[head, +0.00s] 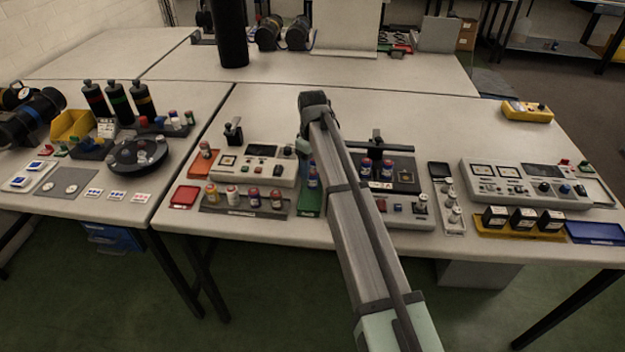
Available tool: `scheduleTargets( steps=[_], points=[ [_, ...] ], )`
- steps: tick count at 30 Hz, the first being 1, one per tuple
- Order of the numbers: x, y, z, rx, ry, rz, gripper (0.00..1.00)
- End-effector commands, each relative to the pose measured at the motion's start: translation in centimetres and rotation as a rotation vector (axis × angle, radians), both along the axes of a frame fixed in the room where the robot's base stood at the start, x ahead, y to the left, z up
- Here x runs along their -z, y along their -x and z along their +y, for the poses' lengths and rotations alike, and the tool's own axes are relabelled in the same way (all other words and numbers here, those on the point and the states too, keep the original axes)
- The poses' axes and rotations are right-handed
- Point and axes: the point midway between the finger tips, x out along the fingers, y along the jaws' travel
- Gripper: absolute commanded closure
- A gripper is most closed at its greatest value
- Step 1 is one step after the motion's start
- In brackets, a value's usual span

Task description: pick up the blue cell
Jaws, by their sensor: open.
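Several small cells with coloured bands stand in holders on the middle table; they are too small to read clearly. A cell with a blue body (313,177) stands upright at the green tray (309,203), just left of my arm. Two more dark blue cells with reddish tops, a left one (365,168) and a right one (387,169), stand upright in the dark fixture right of my arm. I cannot tell which is the blue cell meant. My arm crosses the middle of the view and hides part of the table; my gripper is not visible.
Right are a meter console (535,184), an orange-yellow tray (520,233) with black boxes and an empty blue tray (596,233). The table behind the instruments is mostly clear.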

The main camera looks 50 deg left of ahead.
Motion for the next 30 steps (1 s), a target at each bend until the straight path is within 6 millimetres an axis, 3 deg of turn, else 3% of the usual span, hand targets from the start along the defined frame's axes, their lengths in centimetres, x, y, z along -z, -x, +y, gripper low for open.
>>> scheduleTargets(
  steps=[15, 22, 30],
  points=[
    [5.0, 0.1, 0.2, 0.001, 0.000, 0.000, 0.35],
    [5.1, 0.1, 0.2, 0.001, -0.001, -0.001, 0.35],
    [5.1, 0.1, 0.2, 0.001, -0.001, -0.001, 0.61]
  ],
)
